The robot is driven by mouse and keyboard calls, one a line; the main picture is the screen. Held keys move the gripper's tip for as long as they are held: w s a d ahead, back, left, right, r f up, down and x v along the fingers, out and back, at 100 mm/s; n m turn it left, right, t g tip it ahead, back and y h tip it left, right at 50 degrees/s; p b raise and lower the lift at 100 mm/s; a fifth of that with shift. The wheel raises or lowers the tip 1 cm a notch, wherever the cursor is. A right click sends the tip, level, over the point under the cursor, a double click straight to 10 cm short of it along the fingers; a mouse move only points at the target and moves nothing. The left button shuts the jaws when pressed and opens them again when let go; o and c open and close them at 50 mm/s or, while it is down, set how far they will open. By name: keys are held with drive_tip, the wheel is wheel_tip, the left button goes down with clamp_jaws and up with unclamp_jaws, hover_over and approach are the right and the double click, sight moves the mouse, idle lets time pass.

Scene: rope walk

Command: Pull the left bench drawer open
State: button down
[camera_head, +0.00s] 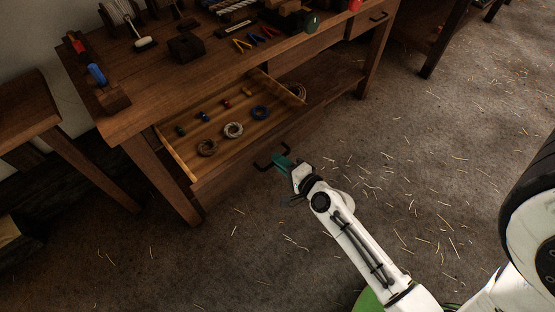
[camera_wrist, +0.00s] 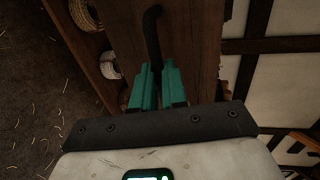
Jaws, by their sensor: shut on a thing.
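The left bench drawer (camera_head: 228,168) stands open, drawn well out from the wooden bench (camera_head: 140,113). Its inside shows coils of rope and small coloured spools. My gripper (camera_head: 281,161) is at the drawer front, with its teal fingers shut on the dark bar handle (camera_head: 261,166). In the wrist view the handle (camera_wrist: 152,28) runs down between the teal fingertips (camera_wrist: 157,72), which hide its gripped part. The drawer front (camera_wrist: 190,30) lies behind it there.
The bench top carries several tools and blocks near its edge. A shut right drawer with a handle (camera_head: 378,15) is farther along. A wooden side table (camera_head: 30,108) stands at left. The floor (camera_head: 330,215) before the drawer is open, with scattered straw.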

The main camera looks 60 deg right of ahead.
idle(0.3)
drive_tip(key=c, duration=1.2)
unclamp_jaws()
drive_tip(key=b+v, duration=0.2)
drive_tip(key=v, duration=0.8)
drive_tip(key=shift+s+a, duration=0.15)
drive_tip(key=shift+s, duration=0.25)
